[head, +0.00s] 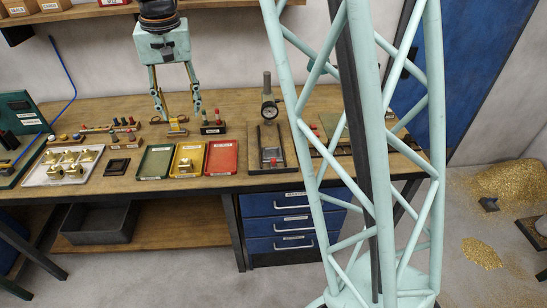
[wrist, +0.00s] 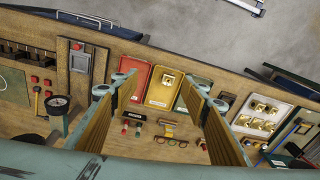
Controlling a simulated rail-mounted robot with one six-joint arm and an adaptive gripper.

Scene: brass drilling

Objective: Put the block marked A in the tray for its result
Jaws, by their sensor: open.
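Several brass blocks (head: 66,158) sit in a white tray (head: 38,180) at the left of the bench; the wrist view also shows the blocks (wrist: 264,108) at right. Another brass block (head: 185,165) lies in the yellow tray (head: 187,173), and it shows in the wrist view (wrist: 170,79). I cannot read a letter on any block. A green tray (head: 155,162) stands left of the yellow one and a red tray (head: 221,158) right of it; their labels are unreadable. My gripper (head: 180,114) is open and empty, above the bench behind the trays, with fingers apart (wrist: 162,88).
A dial gauge (head: 269,108) on a stand is right of the red tray. A small dark holder (head: 117,167) lies between the white and green trays. A rack with red and green knobs (wrist: 133,123) and a brass-coloured stand (head: 177,130) are near my fingers.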

